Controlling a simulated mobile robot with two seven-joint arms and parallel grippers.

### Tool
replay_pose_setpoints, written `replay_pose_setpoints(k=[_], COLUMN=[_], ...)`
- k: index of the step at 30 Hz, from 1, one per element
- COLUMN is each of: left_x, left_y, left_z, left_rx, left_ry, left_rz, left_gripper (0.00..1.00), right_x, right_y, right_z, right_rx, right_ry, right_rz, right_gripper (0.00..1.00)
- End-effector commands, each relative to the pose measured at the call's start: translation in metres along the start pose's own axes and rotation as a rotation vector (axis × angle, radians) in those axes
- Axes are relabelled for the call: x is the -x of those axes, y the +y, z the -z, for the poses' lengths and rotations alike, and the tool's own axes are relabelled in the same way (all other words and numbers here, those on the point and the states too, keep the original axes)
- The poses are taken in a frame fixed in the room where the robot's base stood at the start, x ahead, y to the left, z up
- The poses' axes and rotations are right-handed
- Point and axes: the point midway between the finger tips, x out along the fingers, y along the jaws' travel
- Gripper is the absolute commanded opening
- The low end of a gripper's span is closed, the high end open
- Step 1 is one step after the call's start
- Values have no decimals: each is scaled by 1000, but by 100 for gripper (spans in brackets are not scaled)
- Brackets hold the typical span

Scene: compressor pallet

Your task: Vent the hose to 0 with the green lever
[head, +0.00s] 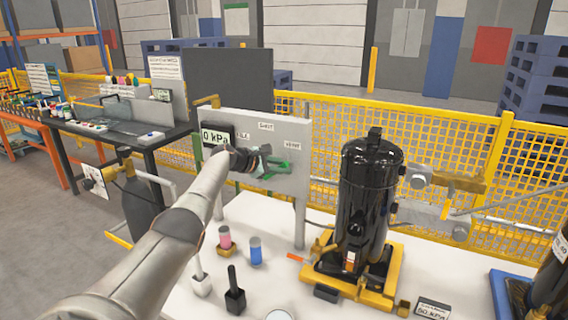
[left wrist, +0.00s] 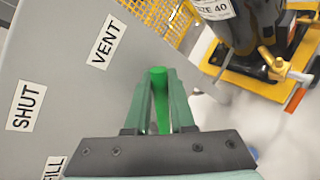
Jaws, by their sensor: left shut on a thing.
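The green lever (left wrist: 158,90) lies between the fingers of my left gripper (left wrist: 160,100) in the left wrist view, with its tip showing past them. In the head view my left gripper (head: 262,165) is at the grey panel (head: 240,116), and green parts show below the VENT label (head: 293,145). In the left wrist view the VENT label (left wrist: 106,43) is the label nearest the lever tip, and SHUT (left wrist: 25,107) is farther left. The gauge (head: 216,138) on the panel reads 0 kPa. The lever's pivot is hidden. My right gripper is not in view.
A black compressor (head: 366,200) on a yellow base (head: 330,272) stands right of the panel. A pink-topped pot (head: 225,238), a blue pot (head: 256,251) and a black-handled tool (head: 235,292) stand on the white table. A yellow mesh fence (head: 430,150) runs behind.

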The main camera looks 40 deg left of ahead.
Motion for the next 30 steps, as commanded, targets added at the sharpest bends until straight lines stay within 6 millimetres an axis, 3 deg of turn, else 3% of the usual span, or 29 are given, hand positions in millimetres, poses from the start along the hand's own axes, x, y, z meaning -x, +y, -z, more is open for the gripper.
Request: replay_pose_setpoints(k=[16,17,19,30], left_x=[-2,-2,-1,1], left_y=[-2,-2,-2,-1], left_z=[1,1,1,2], left_rx=[-18,-18,-18,-18], left_ry=[10,10,10,13], left_rz=[4,3,3,0], left_gripper=[0,25,33,35], right_x=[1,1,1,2], right_y=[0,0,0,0], right_z=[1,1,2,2], right_rx=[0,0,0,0], right_ry=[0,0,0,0], right_rz=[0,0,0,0], right_gripper=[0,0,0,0])
